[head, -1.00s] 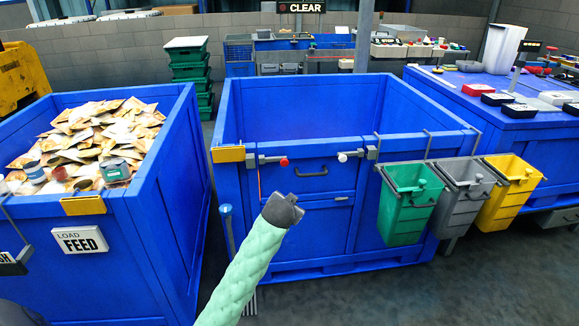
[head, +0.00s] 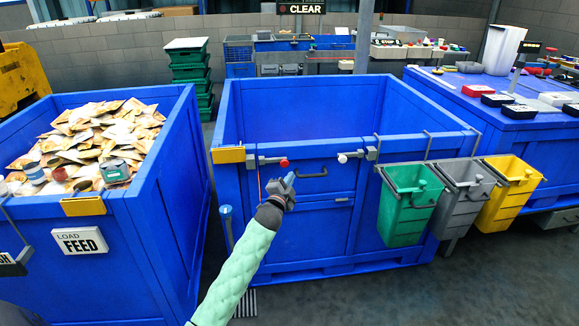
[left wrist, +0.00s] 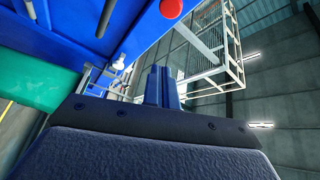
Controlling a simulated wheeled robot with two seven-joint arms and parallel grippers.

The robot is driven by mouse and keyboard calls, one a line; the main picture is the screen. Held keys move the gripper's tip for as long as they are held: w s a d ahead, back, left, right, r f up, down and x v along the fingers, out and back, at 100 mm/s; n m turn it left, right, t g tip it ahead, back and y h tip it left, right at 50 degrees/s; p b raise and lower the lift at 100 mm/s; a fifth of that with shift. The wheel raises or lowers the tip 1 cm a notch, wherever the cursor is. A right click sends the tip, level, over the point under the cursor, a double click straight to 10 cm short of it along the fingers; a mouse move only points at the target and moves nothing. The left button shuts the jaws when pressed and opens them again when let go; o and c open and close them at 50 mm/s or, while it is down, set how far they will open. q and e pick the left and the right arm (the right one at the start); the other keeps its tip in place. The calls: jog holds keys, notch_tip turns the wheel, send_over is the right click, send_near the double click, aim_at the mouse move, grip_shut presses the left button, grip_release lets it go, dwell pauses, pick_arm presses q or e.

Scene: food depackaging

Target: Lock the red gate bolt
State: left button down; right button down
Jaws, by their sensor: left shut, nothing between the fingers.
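The red gate bolt (head: 284,163) has a red knob on a short rod at the top left of the gate on the empty blue bin (head: 230,200). Its red knob (left wrist: 171,8) also shows at the top of the left wrist view. A white-knobbed bolt (head: 343,157) sits to its right, and it shows in the left wrist view (left wrist: 119,62). My left gripper (head: 288,180) is just below the red knob and apart from it in the picture. Its blue fingers (left wrist: 161,88) are shut and empty. My right gripper is out of view.
A blue bin full of packets (head: 183,200) stands at left. Green (head: 402,215), grey (head: 458,207) and yellow (head: 504,205) buckets hang right of the gate. The floor in front is clear.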

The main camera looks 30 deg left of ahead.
aim_at(283, 160)
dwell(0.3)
